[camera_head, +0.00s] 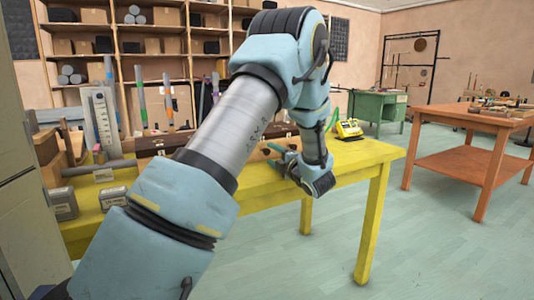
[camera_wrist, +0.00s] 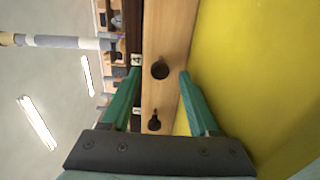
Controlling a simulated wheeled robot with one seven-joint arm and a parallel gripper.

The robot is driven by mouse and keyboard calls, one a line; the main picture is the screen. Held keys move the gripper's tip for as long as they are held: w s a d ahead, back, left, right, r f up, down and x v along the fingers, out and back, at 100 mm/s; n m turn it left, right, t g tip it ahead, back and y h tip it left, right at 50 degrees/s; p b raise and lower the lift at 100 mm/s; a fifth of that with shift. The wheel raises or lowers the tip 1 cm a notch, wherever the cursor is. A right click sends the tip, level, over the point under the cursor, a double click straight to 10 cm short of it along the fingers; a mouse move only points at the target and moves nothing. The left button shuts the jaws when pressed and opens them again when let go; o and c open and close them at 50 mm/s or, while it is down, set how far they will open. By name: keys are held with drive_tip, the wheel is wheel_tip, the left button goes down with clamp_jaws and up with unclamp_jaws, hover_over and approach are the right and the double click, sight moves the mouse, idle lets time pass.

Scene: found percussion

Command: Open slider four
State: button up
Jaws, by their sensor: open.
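My gripper (camera_wrist: 159,74) is open, with one green finger on each side of a pale wooden strip (camera_wrist: 165,30) in the wrist view. A dark round knob (camera_wrist: 160,69) on the strip sits beside a small label reading 4 (camera_wrist: 136,60). In the picture it lies between the fingertips; I cannot tell whether they touch it. A second dark knob (camera_wrist: 154,122) lies nearer the gripper's base, its label too small to read surely. In the head view my gripper (camera_head: 272,153) is at the front of a long wooden box, and my arm hides part of it.
The box is on a yellow table (camera_head: 355,155), whose right end holds a small yellow device (camera_head: 348,129). Upright tubes (camera_head: 140,92) and metal blocks (camera_head: 113,197) stand at left. An orange table (camera_head: 470,165) and a green desk (camera_head: 378,106) are farther off. Floor is open at right.

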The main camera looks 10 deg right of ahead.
drive_tip(key=shift+x, duration=2)
drive_tip(key=shift+c, duration=0.3)
clamp_jaws()
